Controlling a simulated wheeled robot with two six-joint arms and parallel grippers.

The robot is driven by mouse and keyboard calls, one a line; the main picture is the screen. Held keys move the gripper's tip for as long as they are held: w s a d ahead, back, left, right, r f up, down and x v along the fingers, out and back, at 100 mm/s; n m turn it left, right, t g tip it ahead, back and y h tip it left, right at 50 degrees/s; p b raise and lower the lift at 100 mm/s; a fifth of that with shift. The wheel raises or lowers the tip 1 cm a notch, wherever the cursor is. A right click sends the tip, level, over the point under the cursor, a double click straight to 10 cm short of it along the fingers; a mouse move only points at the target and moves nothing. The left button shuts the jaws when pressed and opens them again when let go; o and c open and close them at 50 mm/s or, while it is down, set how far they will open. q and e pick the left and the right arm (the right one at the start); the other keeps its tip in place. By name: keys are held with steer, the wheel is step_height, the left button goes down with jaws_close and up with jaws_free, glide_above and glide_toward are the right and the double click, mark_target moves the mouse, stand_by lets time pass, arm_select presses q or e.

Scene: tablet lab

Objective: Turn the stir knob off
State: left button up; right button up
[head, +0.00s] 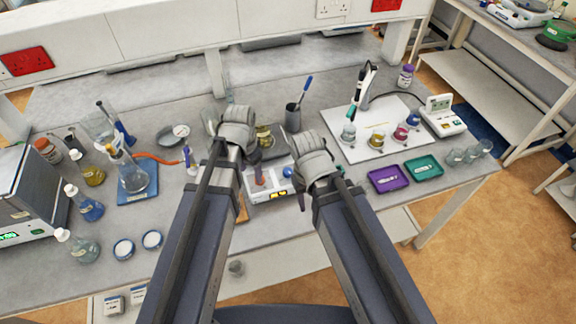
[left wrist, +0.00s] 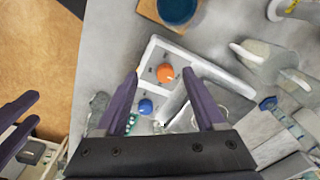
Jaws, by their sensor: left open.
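A white hotplate stirrer (head: 266,194) stands mid-bench, partly hidden by my arms. In the left wrist view its panel (left wrist: 150,60) carries an orange knob (left wrist: 165,73) and a blue knob (left wrist: 145,106); I cannot read which is labelled stir. In the head view the blue knob (head: 287,172) shows between my grippers. My left gripper (left wrist: 161,76) is open above the panel, the orange knob between its fingertips in that picture; contact cannot be told. My right gripper (head: 318,184) is right of the stirrer, empty; its two fingers show apart at the left wrist view's left edge.
Flasks and a blue stand (head: 138,188) are on the left. Purple (head: 388,178) and green (head: 424,168) trays and a white board (head: 345,150) with small jars lie right. A black cup (head: 293,116) with a pen stands behind the stirrer.

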mark_target(288, 171)
arm_select(q)
steer(key=w+d+m, duration=0.2)
steer(key=d+m, duration=0.1)
steer(key=m, duration=0.1)
steer(key=w+d+m, duration=0.2)
steer(key=d+m, duration=0.1)
steer(key=m, duration=0.1)
steer(key=w+d+m, duration=0.2)
steer(key=d+m, duration=0.2)
steer(key=shift+w+d+m, duration=0.1)
steer(key=shift+m, duration=0.2)
steer(key=shift+d+m, duration=0.45)
steer(key=shift+m, duration=0.15)
steer(key=shift+f, duration=0.1)
steer(key=f+b, duration=0.7)
steer(key=shift+w+f+b, duration=0.25)
steer(key=shift+f+b, duration=0.05)
steer(key=shift+b, duration=0.1)
steer(key=shift+r, duration=0.1)
steer(key=shift+c, duration=0.2)
jaws_close()
